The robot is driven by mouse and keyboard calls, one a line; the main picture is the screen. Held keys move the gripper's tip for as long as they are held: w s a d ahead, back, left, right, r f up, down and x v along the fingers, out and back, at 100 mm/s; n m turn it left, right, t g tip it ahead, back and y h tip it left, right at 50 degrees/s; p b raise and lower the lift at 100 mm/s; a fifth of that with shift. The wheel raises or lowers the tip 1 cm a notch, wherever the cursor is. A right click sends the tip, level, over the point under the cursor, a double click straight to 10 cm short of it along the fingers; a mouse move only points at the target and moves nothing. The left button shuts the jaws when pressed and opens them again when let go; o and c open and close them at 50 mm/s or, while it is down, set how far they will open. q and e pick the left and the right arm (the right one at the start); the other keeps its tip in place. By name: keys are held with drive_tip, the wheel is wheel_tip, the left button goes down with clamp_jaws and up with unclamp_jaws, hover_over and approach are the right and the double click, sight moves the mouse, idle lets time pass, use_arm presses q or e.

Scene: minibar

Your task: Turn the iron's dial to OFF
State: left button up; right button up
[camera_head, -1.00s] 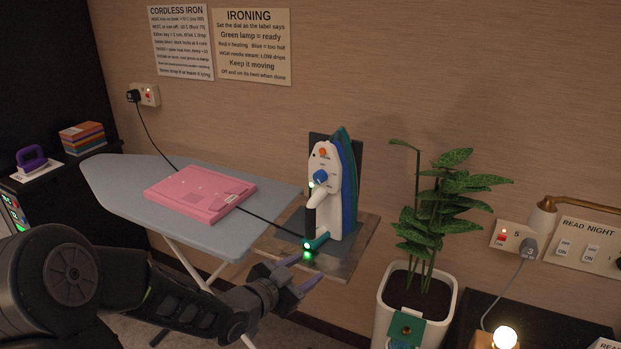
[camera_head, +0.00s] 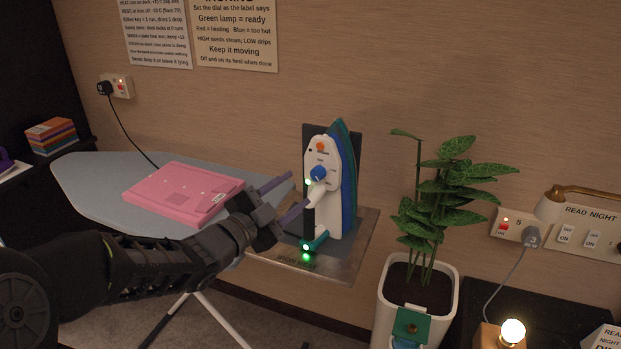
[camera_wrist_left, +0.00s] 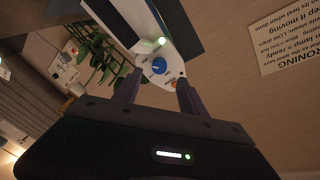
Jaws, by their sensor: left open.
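The iron (camera_head: 343,190) stands upright on its heel on a metal rest plate (camera_head: 345,262), its white face turned toward me. Its blue dial (camera_head: 319,173) sits on the upper face, below an orange button (camera_head: 320,146). A green lamp glows beside the dial and another at the base. My left gripper (camera_head: 292,196) is open and empty, just left of the iron, with its fingers pointing at the face. In the left wrist view the dial (camera_wrist_left: 159,66) shows between and beyond the open fingertips (camera_wrist_left: 158,88), apart from them. The dial's exact setting is too small to read. My right gripper is not in view.
A pink flat item (camera_head: 183,192) lies on the ironing board (camera_head: 95,180) at left. A potted plant (camera_head: 430,230) stands right of the iron. A lit bulb (camera_head: 512,331) and a lamp (camera_head: 550,208) are at far right. Wall signs (camera_head: 236,35) hang above.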

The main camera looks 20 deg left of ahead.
sight(315, 176)
use_arm(q)
drive_tip(key=w, duration=0.2)
drive_tip(key=w+d, duration=0.1)
drive_tip(key=w, duration=0.3)
drive_tip(key=shift+w+d+p, duration=0.25)
drive_tip(key=shift+w+p, duration=0.1)
drive_tip(key=shift+p, duration=0.05)
drive_tip(key=shift+c, duration=0.3)
clamp_jaws()
